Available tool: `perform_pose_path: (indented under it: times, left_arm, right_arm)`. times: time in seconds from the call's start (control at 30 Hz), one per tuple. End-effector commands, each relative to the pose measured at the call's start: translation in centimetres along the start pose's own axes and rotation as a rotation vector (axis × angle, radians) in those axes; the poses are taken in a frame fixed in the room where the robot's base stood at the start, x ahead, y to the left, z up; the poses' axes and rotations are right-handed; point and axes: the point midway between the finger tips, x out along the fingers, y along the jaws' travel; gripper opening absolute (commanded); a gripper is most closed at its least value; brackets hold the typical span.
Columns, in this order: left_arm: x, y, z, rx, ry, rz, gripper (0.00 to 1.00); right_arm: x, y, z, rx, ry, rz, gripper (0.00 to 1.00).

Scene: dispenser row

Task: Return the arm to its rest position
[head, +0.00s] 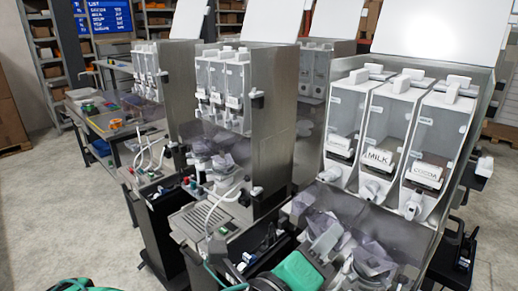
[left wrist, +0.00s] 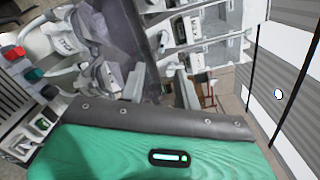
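My left arm's green wrist shell shows at the bottom of the head view, and my left gripper (head: 326,234) reaches up from it, in front of the right-hand dispenser unit (head: 478,85). In the left wrist view, two pale fingers stand apart with a gap between them; the left gripper (left wrist: 160,88) looks open, and I see nothing held in it. Clear plastic parts of the dispenser are close around the fingers in the head view; I cannot tell whether they touch. My right gripper is not in view.
The right-hand unit has clear bins with white labels, among them MILK (head: 379,157) and COCOA (head: 427,174). More dispenser units stand to the left. A workbench (head: 95,125) and a blue screen (head: 109,16) are farther back. Grey floor (head: 45,200) is open at the left.

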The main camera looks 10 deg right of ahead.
Motion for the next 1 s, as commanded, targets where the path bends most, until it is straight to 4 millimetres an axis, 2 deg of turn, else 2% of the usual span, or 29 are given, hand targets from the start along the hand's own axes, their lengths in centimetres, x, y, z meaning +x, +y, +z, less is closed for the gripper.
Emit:
perform_pose_path:
  times: [0.27,0.47,0.77,1.0]
  left_arm:
    - [-0.5,3.8,2.2,-0.388,-0.073,0.101,0.33]
    - [-1.5,8.2,4.0,-0.694,-0.160,0.194,0.33]
    - [-4.7,16.9,5.3,-1.124,-0.341,0.354,0.33]
    - [-9.1,24.6,4.9,-1.433,-0.533,0.493,0.33]
  right_arm:
    - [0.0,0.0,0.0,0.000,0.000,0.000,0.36]
    - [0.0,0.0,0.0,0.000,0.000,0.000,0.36]
    - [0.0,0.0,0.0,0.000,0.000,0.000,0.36]
    - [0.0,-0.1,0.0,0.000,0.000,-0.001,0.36]
